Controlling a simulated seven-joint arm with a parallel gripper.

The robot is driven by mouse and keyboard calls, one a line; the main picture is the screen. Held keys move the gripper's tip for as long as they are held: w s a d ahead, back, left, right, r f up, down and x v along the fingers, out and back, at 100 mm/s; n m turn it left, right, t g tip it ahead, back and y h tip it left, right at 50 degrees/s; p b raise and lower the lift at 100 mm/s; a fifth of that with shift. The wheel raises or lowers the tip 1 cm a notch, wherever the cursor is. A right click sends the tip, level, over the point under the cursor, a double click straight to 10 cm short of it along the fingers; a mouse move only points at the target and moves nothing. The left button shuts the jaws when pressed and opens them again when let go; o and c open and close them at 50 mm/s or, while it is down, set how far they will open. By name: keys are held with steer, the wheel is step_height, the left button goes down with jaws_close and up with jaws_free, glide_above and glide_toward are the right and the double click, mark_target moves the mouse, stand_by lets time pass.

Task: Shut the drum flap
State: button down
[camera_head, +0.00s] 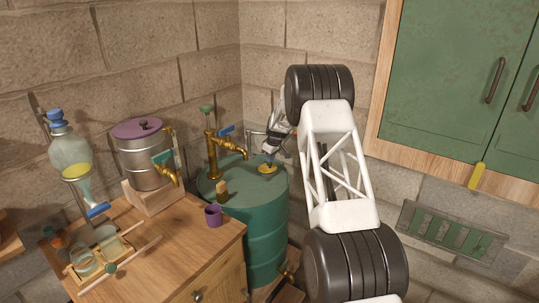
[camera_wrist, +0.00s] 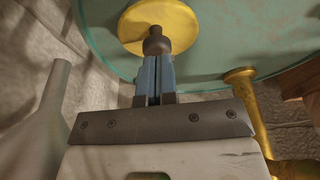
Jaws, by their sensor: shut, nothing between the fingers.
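The green drum (camera_head: 265,232) stands in the corner, and its top also fills the upper part of the wrist view (camera_wrist: 225,50). A round yellow flap (camera_head: 262,170) with a dark grey knob lies on or close over the drum top; it shows large in the wrist view (camera_wrist: 180,22). It looks about flat, but I cannot tell whether it is fully seated. My gripper (camera_head: 269,158) is over the flap. Its blue fingers (camera_wrist: 155,58) are shut and empty, with tips right at the knob (camera_wrist: 156,42). I cannot tell whether they touch it.
A brass tap pipe (camera_head: 212,155) with a blue handle rises from the drum top, left of my gripper. A steel pot (camera_head: 143,160) stands farther left. A green wall cupboard (camera_head: 450,75) hangs at right.

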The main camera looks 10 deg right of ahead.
steer(key=shift+f, duration=0.1)
stand_by(0.3)
steer(key=shift+s+d+f, duration=0.2)
steer(key=shift+f, duration=0.3)
steer(key=shift+s+d+f, duration=0.15)
steer(key=shift+s+f, duration=0.05)
steer(key=shift+f, duration=0.4)
step_height(320, 180, up, 6)
steer(key=shift+f, duration=0.15)
steer(key=v, duration=0.9)
steer(key=shift+s+d, duration=0.3)
steer(key=shift+d, duration=0.1)
